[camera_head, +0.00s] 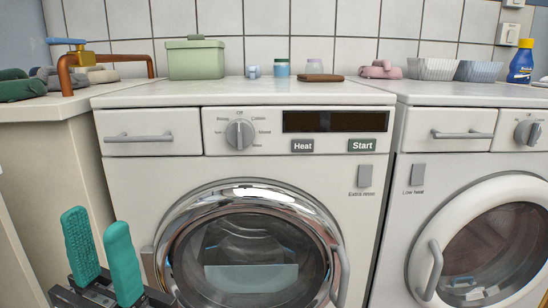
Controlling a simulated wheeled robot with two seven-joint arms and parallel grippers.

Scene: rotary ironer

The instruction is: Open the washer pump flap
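The washer (355,225) is the white front-loader in the middle, with a round chrome-rimmed door (317,215) that looks closed. It carries a dial (240,134), a dark display, Heat and Start buttons and an Extra rinse switch. I see no pump flap; the washer's lower front is cut off by the bottom of the picture. My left gripper (101,245) is at the lower left, in front of the washer's left edge. Its two teal fingers point up and stand apart, with nothing between them. My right gripper is not in view.
A second machine (400,180) with a Low heat switch and a white-rimmed door stands close on the right. A green box (196,60), small jars and baskets stand on top.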

